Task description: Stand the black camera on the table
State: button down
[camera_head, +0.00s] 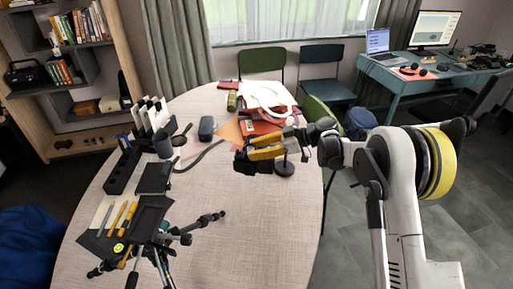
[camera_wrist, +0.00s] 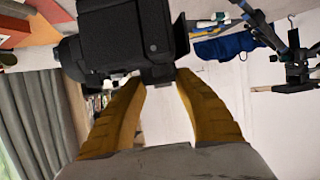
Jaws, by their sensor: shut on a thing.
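The black camera (camera_head: 246,164) is held by my gripper (camera_head: 266,152) over the right half of the pale wooden table (camera_head: 262,215). In the wrist view the camera (camera_wrist: 120,35) fills the upper middle, with its lens pointing left. The yellow fingers of my gripper (camera_wrist: 160,78) are closed on the camera's body. I cannot tell from these views whether the camera's underside touches the table.
A tripod (camera_head: 160,245) stands at front left, near a notebook (camera_head: 155,177). The front right tabletop is clear.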

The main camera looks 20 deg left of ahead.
aim_at(255, 168)
jog(key=shift+f+b, duration=1.6)
jog(key=shift+f, duration=1.9)
jog(key=shift+f+b, duration=0.8)
jog(key=shift+f, duration=0.2)
jog(key=c, duration=0.9)
grip_release()
